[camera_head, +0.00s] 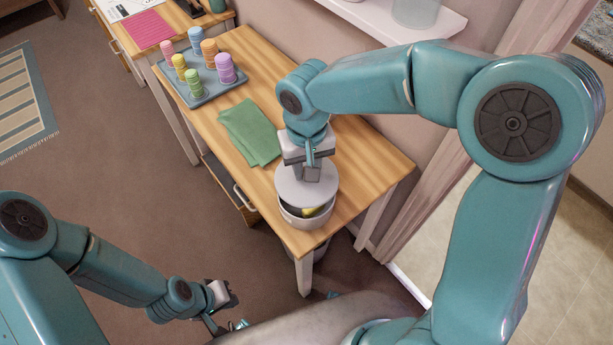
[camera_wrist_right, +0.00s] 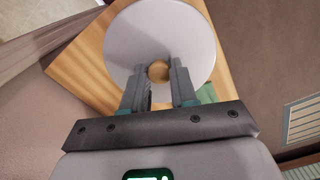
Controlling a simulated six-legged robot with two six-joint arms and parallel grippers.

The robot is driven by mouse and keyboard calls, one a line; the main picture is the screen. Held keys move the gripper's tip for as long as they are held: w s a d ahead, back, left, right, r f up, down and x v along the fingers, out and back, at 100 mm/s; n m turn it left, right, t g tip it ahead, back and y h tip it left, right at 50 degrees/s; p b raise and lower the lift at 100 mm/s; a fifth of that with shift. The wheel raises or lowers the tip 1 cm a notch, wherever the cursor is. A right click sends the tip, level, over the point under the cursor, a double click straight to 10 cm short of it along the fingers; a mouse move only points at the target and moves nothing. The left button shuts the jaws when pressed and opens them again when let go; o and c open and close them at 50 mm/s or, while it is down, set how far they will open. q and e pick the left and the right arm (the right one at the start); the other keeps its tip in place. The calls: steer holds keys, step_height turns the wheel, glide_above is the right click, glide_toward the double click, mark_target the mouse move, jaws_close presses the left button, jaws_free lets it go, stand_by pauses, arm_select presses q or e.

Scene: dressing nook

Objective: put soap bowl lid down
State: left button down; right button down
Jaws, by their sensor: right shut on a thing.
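The soap bowl lid (camera_head: 304,190) is a round pale grey disc held by my right gripper (camera_head: 312,165). In the right wrist view the lid (camera_wrist_right: 160,30) shows with its round brown knob (camera_wrist_right: 158,71) between the fingers of my right gripper (camera_wrist_right: 160,85). The soap bowl (camera_head: 305,219) is pale and stands near the front end of the wooden table.
A folded green cloth (camera_head: 250,132) lies on the wooden table (camera_head: 372,160) left of my right gripper. Behind it a blue-grey tray (camera_head: 208,92) holds several coloured stacks. A white wall shelf (camera_head: 400,20) is above. Bare wood is free to the right of the bowl.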

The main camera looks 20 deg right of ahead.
step_height(320, 180, up, 14)
steer(key=w+d+f, duration=0.1)
steer(key=d+f, duration=0.2)
steer(key=f, duration=0.5)
steer(key=w+d+f, duration=0.2)
steer(key=d+f, duration=0.1)
steer(key=f, duration=0.5)
steer(key=shift+d+n+p, duration=0.3)
steer(key=shift+d+p, duration=0.05)
steer(key=shift+p, duration=0.05)
steer(key=shift+a, duration=0.15)
